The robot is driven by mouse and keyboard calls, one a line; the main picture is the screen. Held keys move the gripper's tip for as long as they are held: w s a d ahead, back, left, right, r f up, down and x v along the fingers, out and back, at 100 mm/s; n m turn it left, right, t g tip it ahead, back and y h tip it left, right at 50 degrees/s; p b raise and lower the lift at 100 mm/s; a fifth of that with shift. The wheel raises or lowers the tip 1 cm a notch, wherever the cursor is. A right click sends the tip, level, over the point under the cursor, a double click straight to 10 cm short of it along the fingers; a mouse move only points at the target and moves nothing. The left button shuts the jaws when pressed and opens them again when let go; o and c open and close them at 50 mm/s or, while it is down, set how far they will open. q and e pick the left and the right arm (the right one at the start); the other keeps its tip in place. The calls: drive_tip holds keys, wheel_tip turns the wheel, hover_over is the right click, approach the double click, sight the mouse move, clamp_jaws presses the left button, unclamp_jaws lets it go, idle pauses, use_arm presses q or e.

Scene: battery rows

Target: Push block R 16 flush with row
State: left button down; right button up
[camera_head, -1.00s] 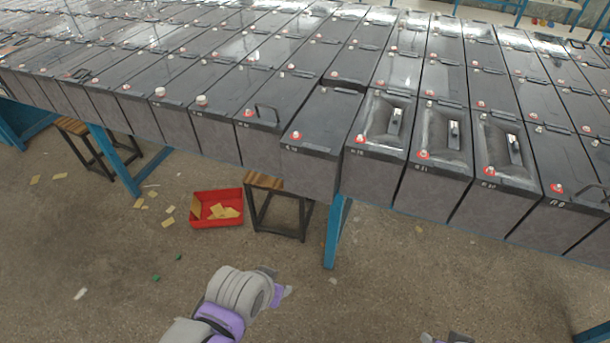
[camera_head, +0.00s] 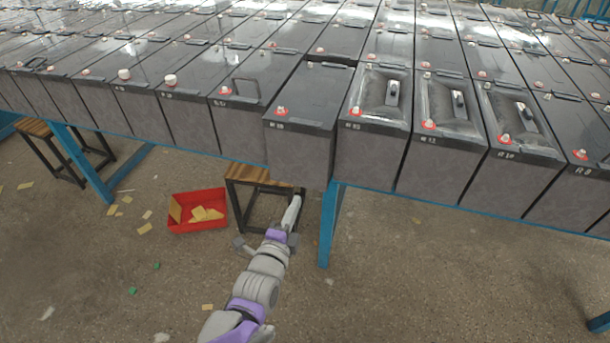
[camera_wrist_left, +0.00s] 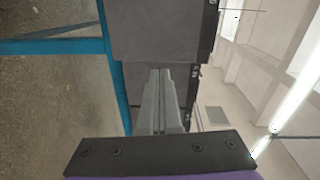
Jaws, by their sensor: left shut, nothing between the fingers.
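One dark grey battery block (camera_head: 298,145) juts out toward me from the front row, past its neighbours. A dark gap shows behind its top. Its white label is too small to read for sure. My left gripper (camera_head: 293,208) is shut and empty, pointing up and forward just below the jutting block's front face. In the left wrist view, which is turned sideways, the shut fingers (camera_wrist_left: 160,82) point at the grey faces of blocks (camera_wrist_left: 152,30). Whether they touch is unclear. My right gripper is not in view.
The blocks stand on a blue-framed table (camera_head: 330,225). Neighbouring blocks (camera_head: 372,155) stand close on the right, others (camera_head: 240,128) on the left. A wooden-topped stool (camera_head: 250,174) and a red tray (camera_head: 197,225) with yellowish pieces are below. Open floor lies in front.

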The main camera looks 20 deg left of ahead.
sight(313, 158)
use_arm(q)
drive_tip(key=shift+m+t, duration=0.4)
drive_tip(key=shift+m, duration=0.1)
drive_tip(key=w+b, duration=0.1)
drive_tip(key=w, duration=1.3)
drive_tip(key=shift+w+d, duration=0.15)
drive_tip(key=shift+w, duration=0.05)
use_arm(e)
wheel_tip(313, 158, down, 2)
use_arm(q)
drive_tip(key=w, duration=0.6)
drive_tip(key=shift+w+d, duration=0.1)
drive_tip(key=shift+w, duration=0.15)
drive_tip(key=shift+s+r, duration=0.15)
drive_tip(key=shift+r, duration=0.05)
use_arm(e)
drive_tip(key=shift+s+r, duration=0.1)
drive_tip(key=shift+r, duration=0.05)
